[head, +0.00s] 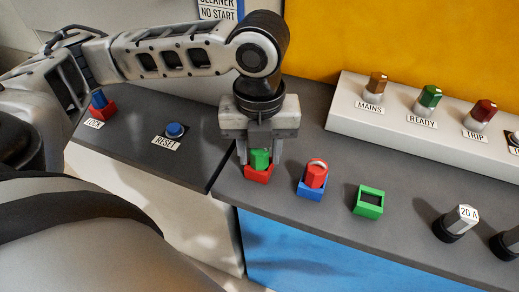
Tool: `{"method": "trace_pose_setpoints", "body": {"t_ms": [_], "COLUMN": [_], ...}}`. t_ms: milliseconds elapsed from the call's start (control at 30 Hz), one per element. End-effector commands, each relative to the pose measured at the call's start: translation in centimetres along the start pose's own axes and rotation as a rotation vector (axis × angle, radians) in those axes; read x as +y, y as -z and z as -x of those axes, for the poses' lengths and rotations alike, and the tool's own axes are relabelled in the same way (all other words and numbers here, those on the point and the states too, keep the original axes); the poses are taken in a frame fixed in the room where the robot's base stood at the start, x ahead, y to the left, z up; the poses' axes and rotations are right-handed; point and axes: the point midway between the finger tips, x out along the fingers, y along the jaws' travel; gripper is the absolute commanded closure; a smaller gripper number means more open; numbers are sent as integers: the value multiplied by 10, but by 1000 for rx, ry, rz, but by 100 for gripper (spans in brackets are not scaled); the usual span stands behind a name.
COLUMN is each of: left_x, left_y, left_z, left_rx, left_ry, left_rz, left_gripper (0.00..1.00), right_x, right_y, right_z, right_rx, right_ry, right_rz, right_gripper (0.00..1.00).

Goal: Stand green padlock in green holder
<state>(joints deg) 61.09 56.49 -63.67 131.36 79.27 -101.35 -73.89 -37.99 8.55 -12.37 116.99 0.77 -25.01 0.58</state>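The green padlock (260,159) stands in the red holder (258,175) on the grey bench top. My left gripper (260,152) points straight down over it, with a finger on each side of the padlock. I cannot tell whether the fingers touch it; its upper part is hidden by the gripper. The green holder (368,203) stands empty to the right, its dark opening facing up. My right gripper is not in view.
A red padlock (317,174) stands in a blue holder (311,190), between the red and green holders. Black-based knobs (460,220) stand at right. A white panel with lamps (420,125) runs behind. A blue reset button (175,130) and another red holder (102,112) are at left.

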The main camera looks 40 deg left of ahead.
Motion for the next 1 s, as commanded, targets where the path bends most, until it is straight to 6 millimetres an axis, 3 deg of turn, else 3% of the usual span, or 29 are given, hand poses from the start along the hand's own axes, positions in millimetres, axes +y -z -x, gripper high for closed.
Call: {"method": "trace_pose_setpoints", "body": {"t_ms": [33, 133, 567, 733, 1000], "left_x": [0, 0, 0, -1, -26], "left_y": [0, 0, 0, -1, 42], "left_z": [0, 0, 10, 34, 92], "left_rx": [0, 0, -1, -3, -3], "left_ry": [0, 0, 2, 4, 8], "left_rz": [1, 1, 1, 0, -11], "left_gripper": [75, 100, 100, 100, 100], "right_x": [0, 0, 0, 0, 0], "right_y": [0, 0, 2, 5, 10], "right_z": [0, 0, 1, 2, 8], "right_rx": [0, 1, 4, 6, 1], "right_ry": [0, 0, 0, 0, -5], "right_rz": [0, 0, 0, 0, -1], "right_gripper": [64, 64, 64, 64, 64]}}
